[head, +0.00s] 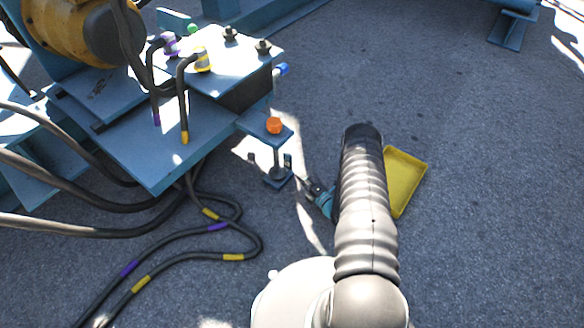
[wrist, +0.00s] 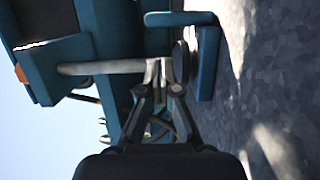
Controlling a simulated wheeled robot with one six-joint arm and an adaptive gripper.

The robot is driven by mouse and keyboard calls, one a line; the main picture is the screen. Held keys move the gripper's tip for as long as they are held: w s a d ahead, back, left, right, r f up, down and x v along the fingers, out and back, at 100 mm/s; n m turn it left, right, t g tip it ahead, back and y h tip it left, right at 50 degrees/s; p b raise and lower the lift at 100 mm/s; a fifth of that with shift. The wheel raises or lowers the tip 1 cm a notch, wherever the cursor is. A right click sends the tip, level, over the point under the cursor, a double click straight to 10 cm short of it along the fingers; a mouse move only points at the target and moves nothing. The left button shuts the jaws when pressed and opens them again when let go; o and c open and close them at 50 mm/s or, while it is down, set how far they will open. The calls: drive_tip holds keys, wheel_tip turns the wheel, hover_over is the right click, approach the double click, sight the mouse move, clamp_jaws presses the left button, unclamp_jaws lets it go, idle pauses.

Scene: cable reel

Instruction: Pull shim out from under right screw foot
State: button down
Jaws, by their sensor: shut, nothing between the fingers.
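The right screw foot (head: 276,158) is a thin rod under an orange cap (head: 274,125), hanging from a blue bracket. In the sideways wrist view the grey rod (wrist: 95,67) runs across to a round pad (wrist: 180,62). The shim appears to be the blue plate (head: 275,182) under the pad, with an upturned tab (head: 288,160); the wrist view shows this L-shaped piece (wrist: 208,65) too. My gripper (head: 309,183) is just right of the foot in the head view. Its fingertips (wrist: 158,72) are together and empty, overlapping the rod in the wrist view; contact cannot be told.
A yellow tray (head: 405,182) lies on the floor right of my arm. The blue reel stand (head: 185,140) is at the left, with black cables (head: 190,256) looping over the floor before it. The grey floor (head: 480,150) at the right is clear.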

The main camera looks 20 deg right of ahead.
sight(287, 164)
drive_tip(key=x, duration=0.9)
drive_tip(key=shift+w, duration=0.15)
drive_tip(key=shift+b, duration=0.3)
